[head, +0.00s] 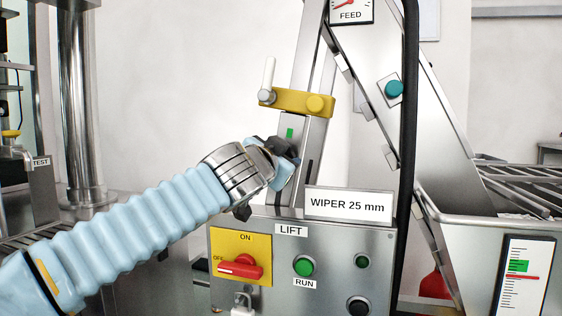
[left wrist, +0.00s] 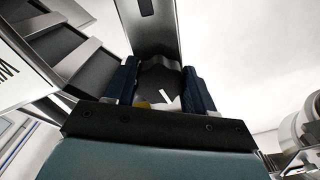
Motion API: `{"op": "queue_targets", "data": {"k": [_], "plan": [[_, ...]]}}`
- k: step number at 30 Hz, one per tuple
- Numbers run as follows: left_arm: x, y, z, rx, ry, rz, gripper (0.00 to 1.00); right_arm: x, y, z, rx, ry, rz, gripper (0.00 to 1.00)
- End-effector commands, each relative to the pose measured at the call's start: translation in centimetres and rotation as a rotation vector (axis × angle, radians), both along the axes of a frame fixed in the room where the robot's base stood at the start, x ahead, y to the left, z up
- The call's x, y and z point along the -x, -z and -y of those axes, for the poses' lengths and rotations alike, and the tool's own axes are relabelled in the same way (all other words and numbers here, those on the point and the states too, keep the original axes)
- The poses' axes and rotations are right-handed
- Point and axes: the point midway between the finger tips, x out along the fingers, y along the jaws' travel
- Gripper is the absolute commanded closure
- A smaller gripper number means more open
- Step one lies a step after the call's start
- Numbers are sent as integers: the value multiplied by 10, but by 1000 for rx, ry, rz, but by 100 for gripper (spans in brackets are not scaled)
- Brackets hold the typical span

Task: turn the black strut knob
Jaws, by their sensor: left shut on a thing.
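The black strut knob (head: 281,147) is on the steel strut, below the yellow clamp bracket, in the head view. It is mostly covered by my left gripper (head: 284,164), which comes in from the lower left in a pale blue sleeve. In the left wrist view, the two dark blue fingers stand on either side of the dark knob (left wrist: 158,80), and the gripper is shut on it. My right gripper is in neither view.
The yellow bracket (head: 303,103) with a white-handled lever (head: 268,78) sits just above. Below is the control box with a "WIPER 25 mm" sign (head: 348,206), a red switch (head: 240,267) and a green button (head: 304,267). A black cable (head: 409,120) runs down at right.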

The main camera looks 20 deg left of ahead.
Motion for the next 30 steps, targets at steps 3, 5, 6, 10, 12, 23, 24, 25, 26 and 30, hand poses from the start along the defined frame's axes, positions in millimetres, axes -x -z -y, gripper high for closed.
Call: {"op": "queue_targets", "data": {"k": [3,5,6,10,12,23,24,25,26,30], "plan": [[-1,2,-1,-86,-1,-1,77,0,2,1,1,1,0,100],[-1,2,0,-128,-1,1,77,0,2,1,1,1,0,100],[0,2,0,-153,0,2,77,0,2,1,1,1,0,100],[-1,2,0,-222,-1,3,77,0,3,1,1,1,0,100],[-1,2,-1,-251,-1,4,77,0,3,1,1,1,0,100],[0,2,0,-312,1,7,77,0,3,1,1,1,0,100],[0,2,0,-313,1,7,77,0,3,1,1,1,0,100],[0,2,0,-314,1,7,77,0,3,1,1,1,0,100],[-1,2,0,-314,0,6,77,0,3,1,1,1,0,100],[-1,2,0,-313,0,6,77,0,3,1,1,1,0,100]]}}
